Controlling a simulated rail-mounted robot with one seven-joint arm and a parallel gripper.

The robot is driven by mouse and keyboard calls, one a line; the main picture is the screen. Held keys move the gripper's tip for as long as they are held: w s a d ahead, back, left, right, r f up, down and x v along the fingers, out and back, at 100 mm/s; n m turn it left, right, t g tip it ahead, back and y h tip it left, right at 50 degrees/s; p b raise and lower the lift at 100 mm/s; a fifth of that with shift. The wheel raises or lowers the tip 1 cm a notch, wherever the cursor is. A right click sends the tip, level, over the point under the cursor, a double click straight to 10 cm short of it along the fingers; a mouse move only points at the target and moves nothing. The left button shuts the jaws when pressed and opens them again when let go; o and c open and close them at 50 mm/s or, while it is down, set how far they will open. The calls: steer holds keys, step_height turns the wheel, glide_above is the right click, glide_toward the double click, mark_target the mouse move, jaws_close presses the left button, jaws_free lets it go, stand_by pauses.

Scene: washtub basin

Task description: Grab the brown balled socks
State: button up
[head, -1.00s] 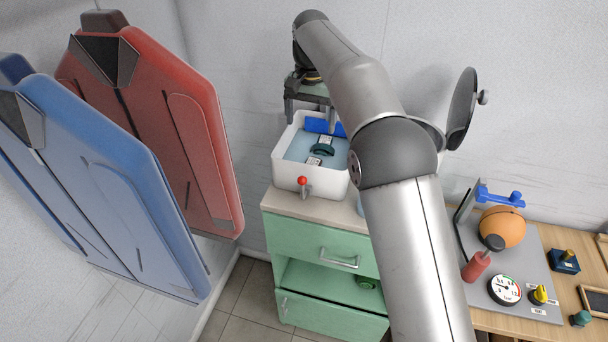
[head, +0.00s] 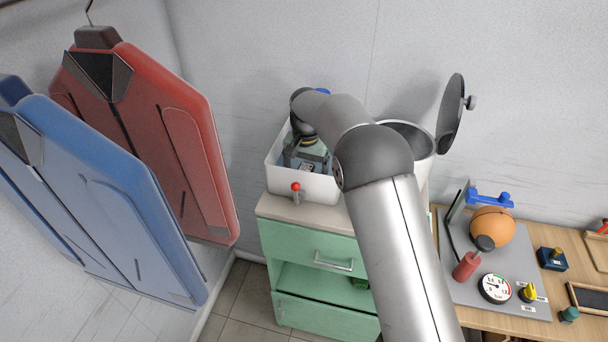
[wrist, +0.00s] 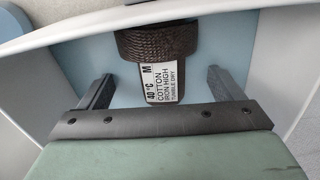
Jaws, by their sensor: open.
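The brown balled socks (wrist: 155,40) show at the top middle of the wrist view as a dark brown knitted roll. A white care label (wrist: 166,82) on a dark tag hangs from them toward my gripper. My gripper (wrist: 160,78) is open, with one finger to each side of the tag and the roll just beyond the fingertips. Nothing is held. In the head view my gripper (head: 305,160) is down inside the white basin (head: 312,187), and my arm hides most of the basin's contents, including the socks.
The basin wall curves close beyond the socks in the wrist view. A red-knobbed tap (head: 296,188) is at the basin's front. A round bin with an open lid (head: 452,113) stands to the right. Red (head: 165,140) and blue (head: 95,190) garments hang at left.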

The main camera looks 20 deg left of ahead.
steer(key=shift+f, duration=0.3)
steer(key=c, duration=1.1)
steer(key=shift+r, duration=0.15)
